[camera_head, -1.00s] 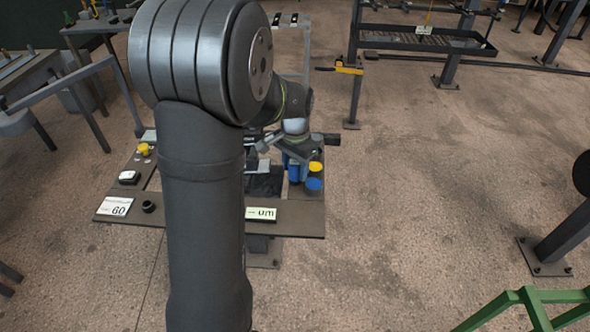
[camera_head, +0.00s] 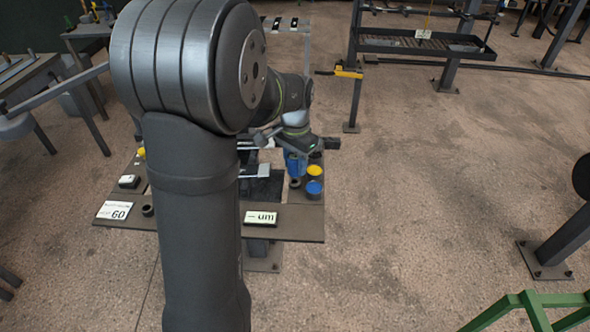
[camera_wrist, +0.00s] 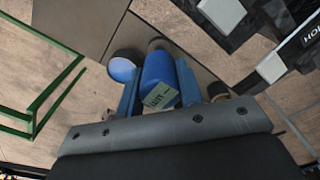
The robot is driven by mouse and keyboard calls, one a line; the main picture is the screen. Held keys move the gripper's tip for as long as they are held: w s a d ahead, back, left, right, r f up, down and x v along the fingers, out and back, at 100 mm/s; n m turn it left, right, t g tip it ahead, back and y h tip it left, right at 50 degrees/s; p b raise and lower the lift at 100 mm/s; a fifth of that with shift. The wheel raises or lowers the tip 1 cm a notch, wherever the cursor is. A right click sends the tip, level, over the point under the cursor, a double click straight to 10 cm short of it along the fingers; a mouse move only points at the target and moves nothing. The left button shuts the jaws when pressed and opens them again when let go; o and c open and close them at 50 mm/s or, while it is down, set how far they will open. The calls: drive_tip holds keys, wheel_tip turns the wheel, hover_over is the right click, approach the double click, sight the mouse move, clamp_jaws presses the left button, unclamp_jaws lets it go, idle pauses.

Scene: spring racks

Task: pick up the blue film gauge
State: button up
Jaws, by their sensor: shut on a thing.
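The blue film gauge appears as a blue cylinder with a pale label (camera_wrist: 160,82) between the two blue fingers of my gripper (camera_wrist: 158,90) in the wrist view. My gripper is shut on it. In the head view my gripper (camera_head: 296,166) is over the right side of the small table, and the blue finger and gauge colours merge there. A dark round spot (camera_head: 295,183) shows just below the held gauge, which appears raised a little above the table.
A yellow-topped pot (camera_head: 315,170) and a blue-topped pot (camera_head: 314,187) stand close right of my gripper. A sign reading "um" (camera_head: 261,218) is at the table's (camera_head: 300,228) front. My arm hides the table's middle. Open floor lies to the right.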

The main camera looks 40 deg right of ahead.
drive_tip(key=s+d+r, duration=0.1)
drive_tip(key=s+r, duration=0.7)
drive_tip(key=s, duration=0.3)
drive_tip(key=w+a+f+n, duration=0.1)
drive_tip(key=w+a+n, duration=0.35)
drive_tip(key=w, duration=1.35)
drive_tip(key=w+a+f+n, duration=0.2)
drive_tip(key=w+a, duration=1.3)
drive_tip(key=a, duration=0.1)
drive_tip(key=shift+m, duration=0.25)
drive_tip(key=shift+d+f, duration=0.2)
drive_tip(key=shift+f, duration=2.3)
drive_tip(key=shift+f, duration=0.25)
wheel_tip(320, 180, up, 7)
